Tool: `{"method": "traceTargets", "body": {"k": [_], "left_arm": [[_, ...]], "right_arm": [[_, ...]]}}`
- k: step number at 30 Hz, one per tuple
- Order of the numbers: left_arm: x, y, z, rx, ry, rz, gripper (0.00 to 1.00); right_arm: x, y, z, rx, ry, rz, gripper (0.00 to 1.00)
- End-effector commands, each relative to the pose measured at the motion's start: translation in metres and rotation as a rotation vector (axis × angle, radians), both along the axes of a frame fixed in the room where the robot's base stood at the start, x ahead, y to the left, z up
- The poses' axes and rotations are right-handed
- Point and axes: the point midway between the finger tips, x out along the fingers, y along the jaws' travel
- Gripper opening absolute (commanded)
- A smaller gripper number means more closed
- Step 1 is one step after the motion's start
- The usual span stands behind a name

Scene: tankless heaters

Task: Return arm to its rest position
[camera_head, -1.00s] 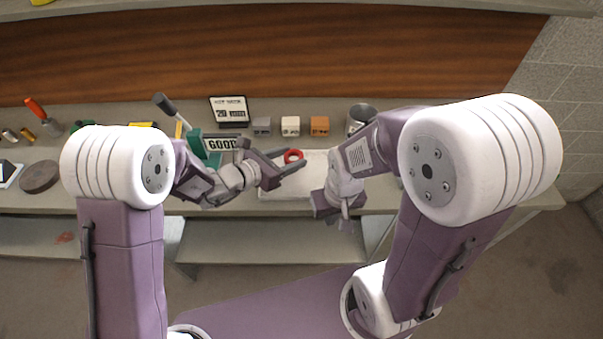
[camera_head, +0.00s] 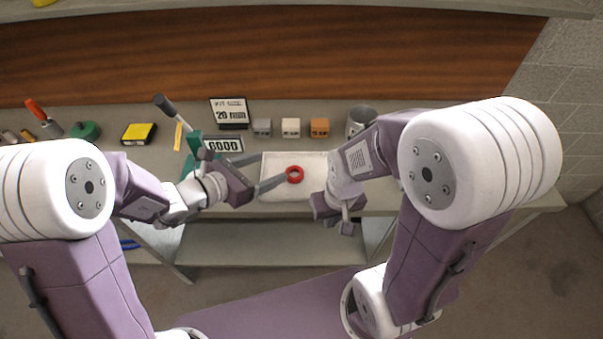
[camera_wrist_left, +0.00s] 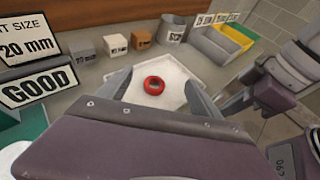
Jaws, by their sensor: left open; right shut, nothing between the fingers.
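My left gripper (camera_head: 268,171) is open and empty, at the left edge of a white tray (camera_head: 313,163). A red ring (camera_head: 294,174) lies in the tray, apart from the fingers. In the left wrist view the red ring (camera_wrist_left: 154,85) shows between and beyond the open fingers. My right gripper (camera_head: 340,225) is at the front right of the tray, pointing down past the bench edge. Its fingers are shut with nothing seen between them.
Behind the tray stand grey (camera_head: 262,127), white (camera_head: 291,127) and orange (camera_head: 319,127) blocks and a metal can (camera_head: 360,119). A "20 mm" sign (camera_head: 231,111) and a "GOOD" sign (camera_head: 223,144) stand left of them. A yellow-black box (camera_head: 139,133) and green disc (camera_head: 85,131) sit further left.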

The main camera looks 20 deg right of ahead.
Motion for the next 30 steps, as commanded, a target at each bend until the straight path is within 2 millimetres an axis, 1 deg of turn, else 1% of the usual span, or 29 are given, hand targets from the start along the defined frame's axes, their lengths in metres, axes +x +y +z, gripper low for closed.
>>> {"method": "traceTargets", "body": {"k": [19,20,21,22,23,24,26,27,29,30], "left_arm": [[0.0,0.003,0.002,-0.001,-0.001,0.003,0.75],[0.001,0.004,0.006,-0.002,-0.005,0.007,0.75],[0.004,0.007,0.015,-0.003,-0.021,0.016,0.75],[0.007,0.01,0.025,-0.006,-0.039,0.025,0.75],[0.004,0.014,0.04,0.002,-0.068,0.012,0.75],[-0.011,0.013,0.042,0.045,-0.091,-0.058,0.75],[-0.037,0.016,0.035,0.141,-0.124,-0.185,0.75],[-0.056,0.021,0.028,0.219,-0.152,-0.28,0.75],[-0.083,0.034,0.013,0.35,-0.199,-0.432,0.75],[-0.1,0.047,0.003,0.444,-0.234,-0.538,0.75]], "right_arm": [[0.0,0.0,0.001,0.0,0.0,0.0,0.0],[0.0,0.0,0.003,0.0,0.0,0.0,0.0],[0.0,0.0,0.006,0.0,0.0,0.0,0.0],[0.0,0.0,0.009,0.0,0.0,0.0,0.0],[0.0,0.0,0.014,0.0,0.0,0.0,0.0],[0.0,0.0,0.015,0.0,0.0,0.0,0.0],[0.0,0.0,0.018,0.0,0.0,0.0,0.0],[0.0,0.0,0.02,0.0,0.0,0.0,0.0],[0.0,0.0,0.023,0.0,0.0,0.0,0.0],[0.0,0.0,0.024,0.0,0.0,0.0,0.0]]}}
